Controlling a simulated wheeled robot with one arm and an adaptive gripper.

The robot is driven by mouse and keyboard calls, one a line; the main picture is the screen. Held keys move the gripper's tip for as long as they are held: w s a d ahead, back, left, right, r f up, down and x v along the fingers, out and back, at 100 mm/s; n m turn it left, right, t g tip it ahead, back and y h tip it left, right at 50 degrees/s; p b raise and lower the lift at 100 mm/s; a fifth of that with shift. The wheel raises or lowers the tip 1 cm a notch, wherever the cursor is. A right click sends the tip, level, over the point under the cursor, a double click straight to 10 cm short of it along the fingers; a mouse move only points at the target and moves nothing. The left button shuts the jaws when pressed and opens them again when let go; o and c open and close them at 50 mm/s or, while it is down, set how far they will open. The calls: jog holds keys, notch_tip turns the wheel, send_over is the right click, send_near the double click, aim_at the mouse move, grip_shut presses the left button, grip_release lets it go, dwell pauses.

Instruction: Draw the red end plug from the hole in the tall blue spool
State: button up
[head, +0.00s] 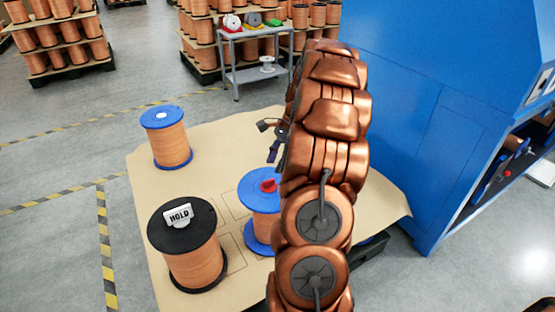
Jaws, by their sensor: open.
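A red end plug (268,186) sits at the centre of the top flange of a blue spool (254,194). This spool stands on the brown mat, and my arm hides its right side. Another blue spool (165,140), wound with copper, stands further back left and has a white centre on top. My gripper (266,140) is open, beyond and above the red plug in the picture, apart from it. Its fingers are small and partly hidden by my arm.
A blue machine (440,110) is at the right. A grey cart (255,75) and loaded pallets stand behind. The mat between the spools is clear.

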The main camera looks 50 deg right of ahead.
aim_at(269, 180)
jog(key=x, duration=0.6)
jog(key=shift+a+f, duration=0.15)
jog(key=shift+f, duration=0.15)
jog(key=shift+c, duration=0.3)
grip_shut()
